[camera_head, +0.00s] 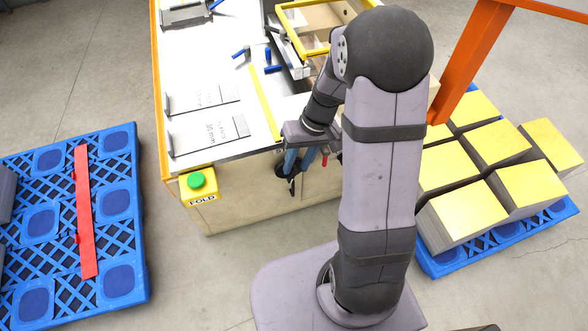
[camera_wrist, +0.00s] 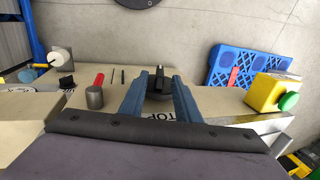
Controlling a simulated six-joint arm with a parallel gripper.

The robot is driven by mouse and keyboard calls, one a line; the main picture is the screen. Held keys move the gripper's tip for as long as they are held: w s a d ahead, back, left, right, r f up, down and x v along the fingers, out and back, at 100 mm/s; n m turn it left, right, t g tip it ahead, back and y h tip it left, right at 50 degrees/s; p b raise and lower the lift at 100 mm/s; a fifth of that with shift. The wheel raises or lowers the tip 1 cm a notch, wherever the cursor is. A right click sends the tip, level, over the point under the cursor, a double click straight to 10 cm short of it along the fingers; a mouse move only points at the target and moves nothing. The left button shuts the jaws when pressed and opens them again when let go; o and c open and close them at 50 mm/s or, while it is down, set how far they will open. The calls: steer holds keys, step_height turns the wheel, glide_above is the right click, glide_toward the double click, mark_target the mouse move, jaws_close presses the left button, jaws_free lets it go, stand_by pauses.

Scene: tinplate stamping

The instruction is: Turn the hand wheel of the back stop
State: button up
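The back stop's hand wheel (camera_head: 292,186) is black and sits on the front face of the bench, below its top edge. In the wrist view its dark upright part (camera_wrist: 161,79) shows between my fingers; the rest is largely hidden behind them. Part of a label reading "TOP" (camera_wrist: 164,116) shows just below it. My gripper (camera_head: 299,168) reaches down at the bench front, its blue-grey fingers apart. In the wrist view my gripper (camera_wrist: 156,75) has one finger on each side of the dark part; I cannot tell whether they touch it.
A yellow FOLD box (camera_head: 198,187) with a green button is on the bench corner to the left. A blue pallet (camera_head: 128,230) stands left; stacked yellow-topped blocks (camera_head: 470,215) stand right.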

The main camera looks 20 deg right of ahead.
mark_target(297, 168)
steer(key=shift+x, duration=1.85)
jaws_close()
steer(key=shift+d+f+y+b, duration=0.15)
steer(key=shift+f+y+b, duration=0.2)
steer(key=shift+b, duration=0.55)
steer(key=shift+r+y+b, duration=0.15)
steer(key=shift+y+b, duration=0.1)
steer(key=shift+b, duration=0.1)
steer(key=shift+r, duration=0.15)
jaws_free()
steer(key=shift+r, duration=0.1)
